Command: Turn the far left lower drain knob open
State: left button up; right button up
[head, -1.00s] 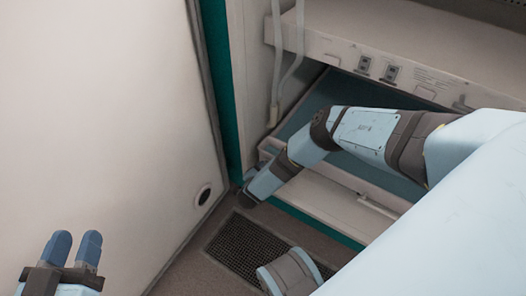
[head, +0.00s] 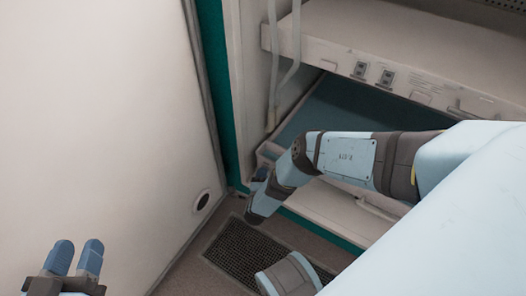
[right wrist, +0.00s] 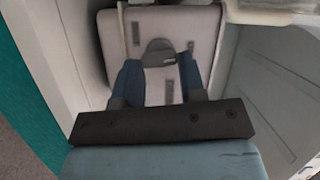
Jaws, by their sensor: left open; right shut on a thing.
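A dark grey drain knob (right wrist: 158,55) shows in the right wrist view against a pale panel, between the two blue fingers of my right gripper (right wrist: 160,80). The right gripper is shut on this knob. In the head view my right gripper (head: 260,177) is low at the chamber's left end, largely hidden by my arm, and the knob is hidden there. My left gripper (head: 75,258) is at the lower left of the head view, open and empty, away from the knob.
A large white door or wall panel (head: 100,130) stands at the left. A teal upright (head: 218,90) and hanging white tubes (head: 283,60) are near my right arm. A white shelf with sockets (head: 374,75) sits above the lower compartment. A floor grate (head: 245,252) lies below.

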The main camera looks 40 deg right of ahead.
pick_arm(q)
jog(key=shift+r, duration=0.1)
pick_arm(e)
jog(key=shift+m, duration=0.3)
jog(key=o, duration=0.9)
pick_arm(q)
jog(key=shift+r, duration=0.1)
pick_arm(e)
jog(key=shift+a, duration=0.1)
jog(key=shift+s+a, duration=0.2)
pick_arm(q)
jog(key=r+n+p, duration=0.1)
jog(key=p, duration=0.1)
jog(key=s+r+n+p, duration=0.1)
jog(key=p, duration=0.1)
jog(key=shift+s+d, duration=0.2)
jog(key=shift+d, duration=0.2)
pick_arm(e)
jog(key=v, duration=1.3)
jog(key=shift+f, duration=0.1)
